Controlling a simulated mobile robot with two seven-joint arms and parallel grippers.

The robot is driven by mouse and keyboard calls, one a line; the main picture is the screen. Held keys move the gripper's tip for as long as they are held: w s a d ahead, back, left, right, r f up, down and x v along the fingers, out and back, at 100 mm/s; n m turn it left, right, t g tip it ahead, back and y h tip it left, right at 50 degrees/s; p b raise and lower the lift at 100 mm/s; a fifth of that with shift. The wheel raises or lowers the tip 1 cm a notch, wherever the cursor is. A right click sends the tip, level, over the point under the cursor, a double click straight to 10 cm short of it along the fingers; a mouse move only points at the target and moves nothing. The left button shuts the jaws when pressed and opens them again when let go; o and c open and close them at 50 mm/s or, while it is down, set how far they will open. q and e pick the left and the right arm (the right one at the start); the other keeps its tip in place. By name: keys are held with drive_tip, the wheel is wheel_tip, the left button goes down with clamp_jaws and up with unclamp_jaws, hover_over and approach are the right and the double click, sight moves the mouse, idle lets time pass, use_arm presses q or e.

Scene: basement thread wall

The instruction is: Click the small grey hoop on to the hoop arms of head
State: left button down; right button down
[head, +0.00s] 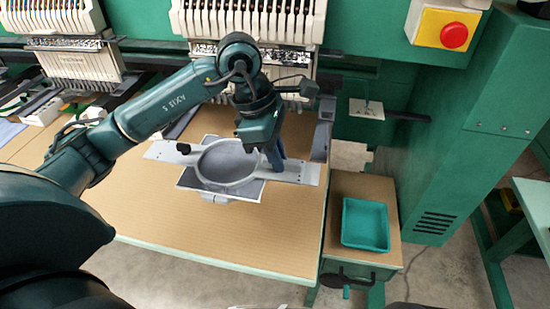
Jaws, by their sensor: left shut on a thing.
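The small grey hoop (252,182) is a round ring with flat side brackets, framing grey fabric whose square edges show below it. It is over the tan table, in front of the right sewing head (256,20). My left gripper (276,157) is shut on the right part of the hoop, near the ring's right edge; the exact grip is partly hidden. A grey hoop arm (321,140) shows to the right of the gripper. Another grey arm (182,124) shows behind the hoop on the left. My forearm hides the space under the needles. I cannot tell whether the brackets touch the arms.
A tan table (240,240) is clear in front of the hoop. A side stand with a teal tray (366,223) is on the right. Another sewing head (75,60) is at the left. A red stop button (454,36) sits on the green machine frame.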

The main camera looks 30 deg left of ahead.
use_arm(q)
drive_tip(key=shift+w+a+f, duration=0.1)
drive_tip(key=shift+w+f, duration=0.05)
drive_tip(key=shift+w, duration=0.3)
drive_tip(key=shift+w+a+f, duration=0.1)
drive_tip(key=shift+w, duration=0.3)
drive_tip(key=w+a+f+b, duration=0.1)
drive_tip(key=w, duration=0.5)
drive_tip(key=shift+w+a+f, duration=0.2)
drive_tip(key=shift+a+f, duration=0.05)
drive_tip(key=shift+f, duration=0.05)
use_arm(e)
drive_tip(key=shift+w+a, duration=0.1)
drive_tip(key=shift+a, duration=0.1)
drive_tip(key=shift+f, duration=0.2)
use_arm(q)
drive_tip(key=c, duration=1.4)
unclamp_jaws()
use_arm(e)
drive_tip(key=shift+s+f, duration=0.2)
drive_tip(key=shift+s, duration=0.1)
